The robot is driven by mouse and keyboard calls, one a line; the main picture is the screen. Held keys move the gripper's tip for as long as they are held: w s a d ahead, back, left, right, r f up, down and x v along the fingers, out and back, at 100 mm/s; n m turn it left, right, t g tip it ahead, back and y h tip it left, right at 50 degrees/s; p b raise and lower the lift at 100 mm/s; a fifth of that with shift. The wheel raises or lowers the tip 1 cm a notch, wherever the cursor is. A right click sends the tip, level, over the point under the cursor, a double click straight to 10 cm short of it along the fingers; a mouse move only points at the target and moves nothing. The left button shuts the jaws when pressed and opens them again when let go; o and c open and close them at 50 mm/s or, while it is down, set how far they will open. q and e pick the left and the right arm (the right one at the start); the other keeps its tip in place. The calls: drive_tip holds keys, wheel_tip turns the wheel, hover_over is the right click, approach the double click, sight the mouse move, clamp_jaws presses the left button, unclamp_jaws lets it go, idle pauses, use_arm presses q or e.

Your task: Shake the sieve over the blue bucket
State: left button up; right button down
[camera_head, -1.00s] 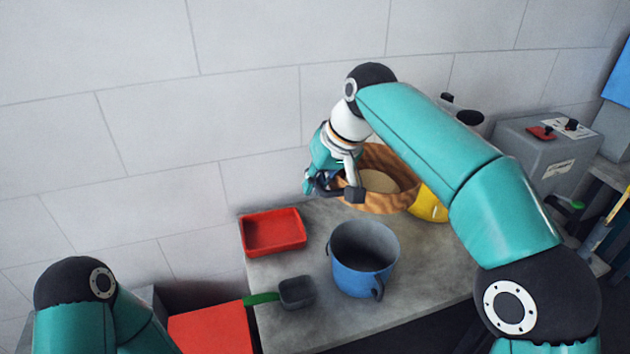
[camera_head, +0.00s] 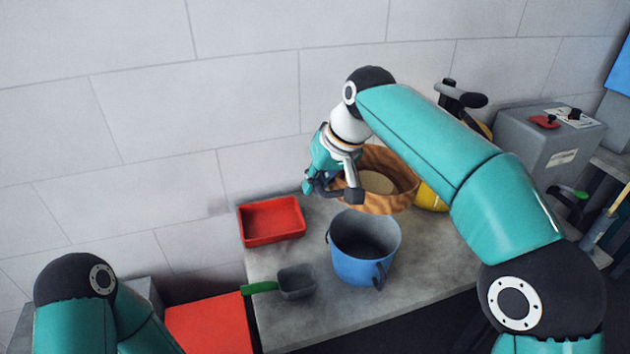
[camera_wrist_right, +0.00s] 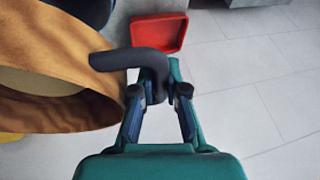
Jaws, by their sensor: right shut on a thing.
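The sieve (camera_head: 392,205) has a round wooden rim with a pale mesh inside. My right gripper (camera_head: 335,190) is shut on its dark handle and holds it above the grey table, behind the blue bucket. In the right wrist view my right gripper (camera_wrist_right: 160,92) grips the bent handle, and the wooden rim of the sieve (camera_wrist_right: 60,60) is at the left. The blue bucket (camera_head: 362,268) stands upright on the table, its dark inside open to view. Only part of my left arm shows at the lower left; its gripper is out of view.
A red tray (camera_head: 272,222) lies on the table (camera_head: 330,312) left of the bucket. A grey scoop (camera_head: 297,282) with a green handle is in front of it. A yellow thing (camera_head: 430,198) is partly hidden behind the sieve. A grey box (camera_head: 550,140) with a red control stands at right.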

wheel_tip(320, 180, down, 12)
drive_tip(key=b, duration=0.8)
drive_tip(key=shift+r, duration=0.2)
idle(1.5)
drive_tip(key=shift+d, duration=0.1)
